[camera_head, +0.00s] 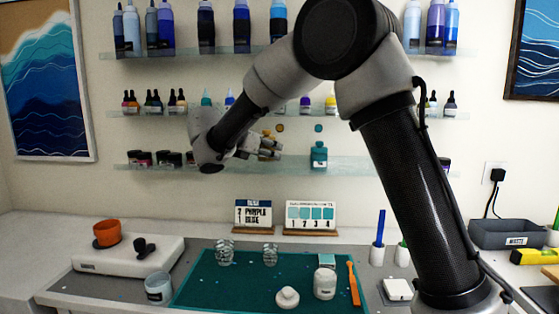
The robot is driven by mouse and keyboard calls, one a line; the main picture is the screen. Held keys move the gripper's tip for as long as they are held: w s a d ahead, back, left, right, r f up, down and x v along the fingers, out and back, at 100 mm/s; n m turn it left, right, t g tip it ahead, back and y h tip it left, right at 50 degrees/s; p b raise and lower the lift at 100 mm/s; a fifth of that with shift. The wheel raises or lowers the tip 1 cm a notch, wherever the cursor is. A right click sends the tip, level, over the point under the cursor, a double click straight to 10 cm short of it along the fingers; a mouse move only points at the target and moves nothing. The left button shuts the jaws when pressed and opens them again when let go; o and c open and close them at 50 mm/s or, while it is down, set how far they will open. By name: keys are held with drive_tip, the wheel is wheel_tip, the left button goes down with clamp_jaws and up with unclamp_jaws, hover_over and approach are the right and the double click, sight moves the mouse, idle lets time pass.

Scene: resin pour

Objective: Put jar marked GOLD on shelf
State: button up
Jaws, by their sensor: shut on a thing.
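My gripper (272,149) is in front of the lowest wall shelf (375,164), left of centre. It is shut on a small jar (267,134), of which only a gold-brown bit shows between and above the fingers. The fingers hide most of it, and no GOLD label can be read. I cannot tell whether the jar touches the shelf. A gold round marker (280,128) is on the wall just above the gripper.
A teal jar (319,155) stands on that shelf right of my gripper, below a teal marker (318,128). Dark jars (146,159) stand at its left. The shelf right of the teal jar looks bare until my arm. Bottles fill upper shelves. A green mat (215,290) lies below.

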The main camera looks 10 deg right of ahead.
drive_tip(key=x, duration=0.6)
drive_tip(key=shift+f, duration=0.55)
drive_tip(key=shift+w+d+f, duration=0.1)
drive_tip(key=shift+w+f, duration=0.1)
drive_tip(key=shift+f, duration=0.15)
drive_tip(key=o, duration=1.3)
drive_tip(key=shift+c, duration=0.2)
